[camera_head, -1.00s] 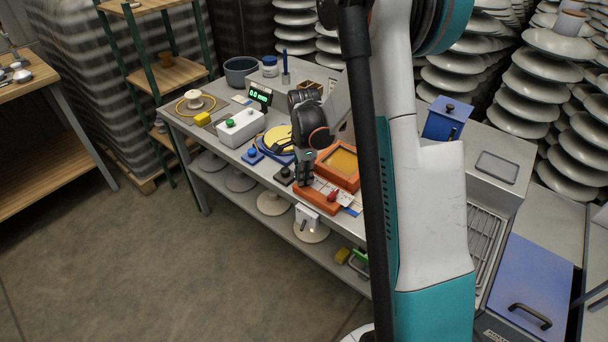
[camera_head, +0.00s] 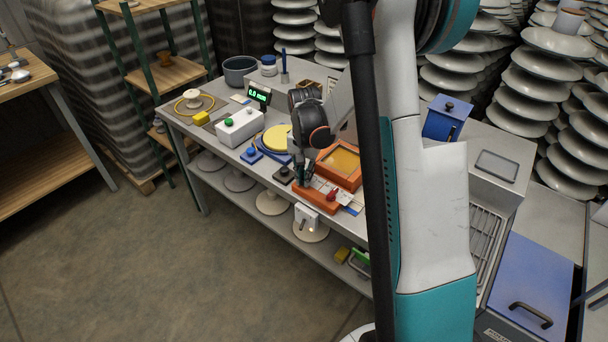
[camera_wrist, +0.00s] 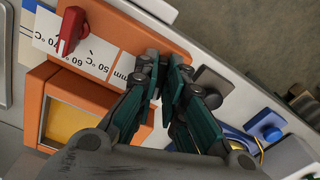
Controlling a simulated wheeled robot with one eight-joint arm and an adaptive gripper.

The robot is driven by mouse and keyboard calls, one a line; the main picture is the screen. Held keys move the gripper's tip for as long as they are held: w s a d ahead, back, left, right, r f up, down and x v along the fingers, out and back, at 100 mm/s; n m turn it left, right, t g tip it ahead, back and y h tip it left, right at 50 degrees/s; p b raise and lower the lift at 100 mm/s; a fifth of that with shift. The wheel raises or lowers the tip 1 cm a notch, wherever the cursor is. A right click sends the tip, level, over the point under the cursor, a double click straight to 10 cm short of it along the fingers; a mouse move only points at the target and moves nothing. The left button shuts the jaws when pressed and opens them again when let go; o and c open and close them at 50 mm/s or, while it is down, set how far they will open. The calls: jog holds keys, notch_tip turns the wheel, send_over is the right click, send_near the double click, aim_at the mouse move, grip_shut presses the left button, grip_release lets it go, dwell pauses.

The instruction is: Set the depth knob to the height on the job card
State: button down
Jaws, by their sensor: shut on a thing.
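My gripper (camera_wrist: 172,78) is shut over the left end of the orange unit (camera_wrist: 168,45), its two fingers close together beside a printed "mm" mark. What the fingers hold is hidden between them; its place by the mark fits the depth knob. In the head view my gripper (camera_head: 302,174) is at the same end of the orange unit (camera_head: 318,199). A red pointer knob (camera_wrist: 71,30) sits on a white scale (camera_wrist: 80,55) marked 50, 60 and 70 °C. A digital display (camera_head: 259,96) glows green and seems to read 0.0 mm. I cannot make out a job card.
An orange-framed box with a yellow window (camera_head: 339,163) stands behind the unit. A black-knobbed block (camera_head: 284,174), a blue-knobbed block (camera_head: 251,154) and a white box with green and red buttons (camera_head: 239,127) stand to the left. The bench's front edge is close.

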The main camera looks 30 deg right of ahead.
jog(key=n, duration=0.5)
jog(key=shift+d, duration=0.1)
jog(key=shift+n, duration=0.3)
dwell(0.4)
jog(key=c, duration=1.7)
grip_release()
jog(key=shift+r, duration=0.1)
notch_tip(320, 180, up, 12)
jog(key=shift+f, duration=0.1)
